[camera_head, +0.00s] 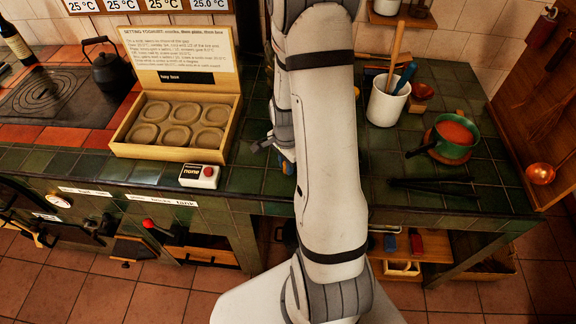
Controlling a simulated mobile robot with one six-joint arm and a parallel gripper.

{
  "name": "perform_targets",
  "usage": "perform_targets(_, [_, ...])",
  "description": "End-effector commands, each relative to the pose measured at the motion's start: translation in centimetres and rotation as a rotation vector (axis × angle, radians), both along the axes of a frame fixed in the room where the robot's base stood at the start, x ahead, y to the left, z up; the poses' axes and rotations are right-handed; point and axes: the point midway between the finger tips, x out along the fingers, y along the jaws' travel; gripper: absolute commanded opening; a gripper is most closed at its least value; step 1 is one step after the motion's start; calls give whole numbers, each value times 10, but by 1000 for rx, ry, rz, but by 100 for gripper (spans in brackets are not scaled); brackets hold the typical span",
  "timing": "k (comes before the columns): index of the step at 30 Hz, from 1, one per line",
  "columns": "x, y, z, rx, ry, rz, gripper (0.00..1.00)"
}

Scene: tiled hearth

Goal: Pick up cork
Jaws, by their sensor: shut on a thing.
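My arm comes up through the middle of the view and reaches over the green tiled counter (240,180). My gripper (275,155) shows only in part at the arm's left edge, low over the counter, to the right of the wooden box. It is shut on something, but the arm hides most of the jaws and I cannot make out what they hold. I cannot pick out the cork for certain anywhere in this view.
To the right are a white crock (386,103) of utensils, a green pot (453,140) and dark tongs (440,187). A kettle (108,70) stands far left.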

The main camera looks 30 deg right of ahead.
Motion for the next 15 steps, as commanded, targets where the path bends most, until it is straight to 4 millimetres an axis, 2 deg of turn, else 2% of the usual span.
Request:
perform_targets(5, [0, 0, 2, -1, -1, 0, 0])
perform_targets(8, [1, -1, 9, -1, -3, -1, 0])
perform_targets(15, [1, -1, 50, -2, -6, -1, 0])
